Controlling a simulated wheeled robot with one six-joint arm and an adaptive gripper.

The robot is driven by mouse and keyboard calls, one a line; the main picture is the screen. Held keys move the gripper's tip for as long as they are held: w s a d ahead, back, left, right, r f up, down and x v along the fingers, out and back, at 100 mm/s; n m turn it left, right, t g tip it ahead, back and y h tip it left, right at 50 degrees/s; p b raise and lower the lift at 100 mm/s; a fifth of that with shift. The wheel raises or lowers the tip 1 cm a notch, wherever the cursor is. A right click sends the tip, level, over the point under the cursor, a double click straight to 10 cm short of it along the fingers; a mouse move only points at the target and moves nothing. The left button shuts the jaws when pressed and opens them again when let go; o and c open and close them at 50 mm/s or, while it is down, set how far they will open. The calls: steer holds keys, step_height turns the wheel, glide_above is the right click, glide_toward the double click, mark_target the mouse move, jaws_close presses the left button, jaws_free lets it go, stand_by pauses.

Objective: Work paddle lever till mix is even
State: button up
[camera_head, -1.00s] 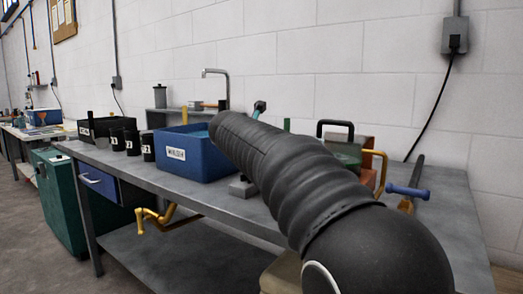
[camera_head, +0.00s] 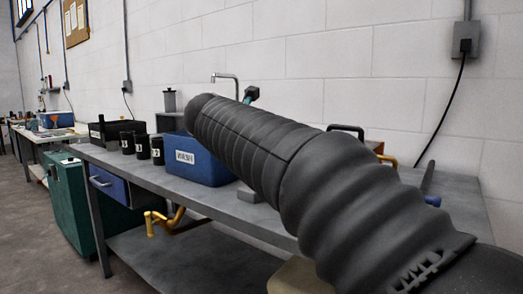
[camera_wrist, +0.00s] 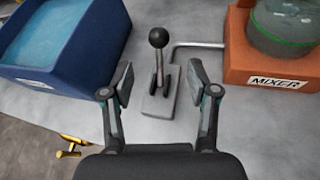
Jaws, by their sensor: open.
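The paddle lever (camera_wrist: 158,62) has a black ball knob on an upright stem. It rises from a small grey base (camera_wrist: 160,104) on the bench in the wrist view. My gripper (camera_wrist: 158,85) is open, with one finger on each side of the lever in the picture; I cannot tell how far the fingertips are from the stem. The orange-brown mixer (camera_wrist: 265,64), labelled MIXER, stands at the right. Its clear jar (camera_wrist: 284,28) holds greenish contents and is cut by the frame edge. In the head view my arm hides most of the mixer and the lever.
A blue labelled tub (camera_head: 190,160) of bluish liquid stands left of the lever. Black canisters (camera_head: 142,147) and a black box (camera_head: 102,132) stand farther left on the grey bench (camera_head: 235,208). A yellow bent pipe (camera_head: 165,222) sticks out below the bench's front edge.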

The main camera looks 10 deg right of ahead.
steer(key=shift+s+a+r, duration=0.15)
steer(key=shift+s+a, duration=0.1)
steer(key=shift+s, duration=0.1)
steer(key=shift+c, duration=0.2)
